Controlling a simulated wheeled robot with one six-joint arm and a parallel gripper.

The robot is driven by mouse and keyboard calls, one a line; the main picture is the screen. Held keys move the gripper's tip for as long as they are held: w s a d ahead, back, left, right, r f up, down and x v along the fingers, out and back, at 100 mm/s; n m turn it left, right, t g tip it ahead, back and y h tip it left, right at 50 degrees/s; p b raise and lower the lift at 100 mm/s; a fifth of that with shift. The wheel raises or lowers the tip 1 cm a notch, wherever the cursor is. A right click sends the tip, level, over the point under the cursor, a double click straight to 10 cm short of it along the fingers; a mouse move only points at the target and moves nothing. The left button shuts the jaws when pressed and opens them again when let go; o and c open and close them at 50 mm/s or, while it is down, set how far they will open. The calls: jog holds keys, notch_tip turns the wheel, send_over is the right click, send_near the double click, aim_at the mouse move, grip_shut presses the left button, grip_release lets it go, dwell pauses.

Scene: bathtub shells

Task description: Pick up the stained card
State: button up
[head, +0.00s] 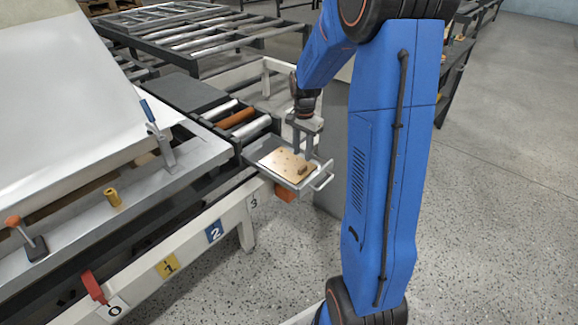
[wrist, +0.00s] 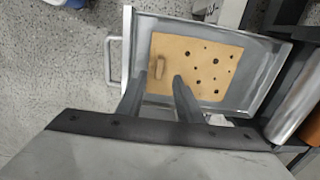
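The stained card (head: 280,163) is a tan rectangle with dark spots, lying in a shallow grey metal tray (head: 259,149). It also shows in the wrist view (wrist: 213,88), with a small raised tan tab (wrist: 159,66) near its left edge. My gripper (head: 303,154) is just above the tray, pointing down over the card. In the wrist view, my gripper's (wrist: 160,78) two dark fingers are apart with nothing between them, and the tab shows just beyond the gap. Whether the fingertips touch the card cannot be told. The fingers hide part of the card's near edge.
The tray has a raised rim and a bar handle (head: 322,177) on its outer side. Rollers (head: 237,119) adjoin it. A workbench with clamps (head: 165,150) and a large white shell (head: 60,75) stands at the left. The speckled floor at the right is open.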

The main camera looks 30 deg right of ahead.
aim_at(302, 167)
jog(key=shift+d+f, duration=0.15)
jog(key=shift+f, duration=3.3)
grip_shut()
